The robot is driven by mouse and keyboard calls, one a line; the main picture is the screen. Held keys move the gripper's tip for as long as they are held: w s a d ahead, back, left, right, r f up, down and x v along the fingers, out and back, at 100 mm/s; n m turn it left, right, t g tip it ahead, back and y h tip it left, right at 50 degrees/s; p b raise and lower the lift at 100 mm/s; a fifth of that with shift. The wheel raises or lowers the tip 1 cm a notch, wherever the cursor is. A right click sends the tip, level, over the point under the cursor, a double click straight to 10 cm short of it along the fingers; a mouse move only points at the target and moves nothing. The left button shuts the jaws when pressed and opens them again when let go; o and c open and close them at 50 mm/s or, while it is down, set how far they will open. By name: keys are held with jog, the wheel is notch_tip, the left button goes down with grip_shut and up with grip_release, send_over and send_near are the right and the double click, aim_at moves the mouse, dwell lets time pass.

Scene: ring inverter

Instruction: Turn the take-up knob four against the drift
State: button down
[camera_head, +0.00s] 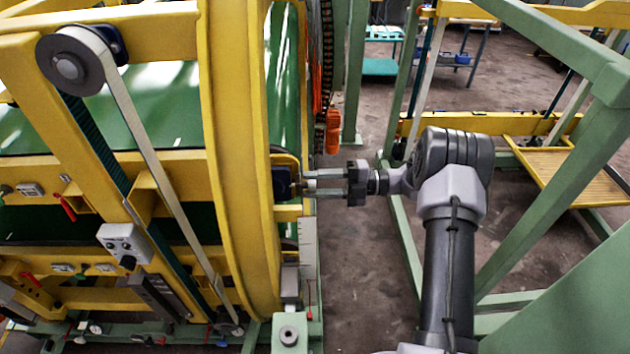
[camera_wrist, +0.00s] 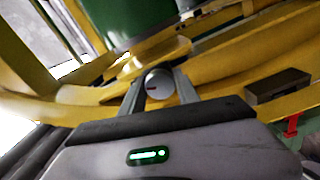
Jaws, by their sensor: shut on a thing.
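My gripper (camera_head: 308,184) reaches left from the arm to the side of the yellow ring in the head view. In the wrist view, my gripper (camera_wrist: 160,85) has its two fingers on either side of a round grey knob (camera_wrist: 159,84) with a dark mark on its face, and it is shut on this knob. In the head view the knob is mostly hidden by the fingers, in front of a dark block (camera_head: 282,183) on the ring's side. I cannot read any scale or number at the knob.
The large yellow ring (camera_head: 236,160) stands at left with a belt and pulley (camera_head: 70,66). A pale upright plate (camera_head: 307,245) is just below my gripper. Green frame posts (camera_head: 560,190) stand close to my arm's right. Bare floor (camera_head: 355,260) lies between.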

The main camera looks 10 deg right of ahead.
jog(key=m+p, duration=0.1)
jog(key=m, duration=0.5)
jog(key=shift+p, duration=0.3)
jog(key=m, duration=0.5)
jog(key=shift+p, duration=0.4)
jog(key=shift+m, duration=0.4)
jog(key=c, duration=0.9)
grip_release()
jog(key=s+d+b, duration=0.1)
jog(key=d, duration=0.4)
jog(key=s+d+b, duration=0.1)
jog(key=d, duration=0.5)
jog(key=s+d+b, duration=0.1)
jog(key=d+b, duration=0.1)
jog(key=d, duration=0.4)
jog(key=shift+s+d, duration=0.1)
jog(key=shift+s, duration=0.15)
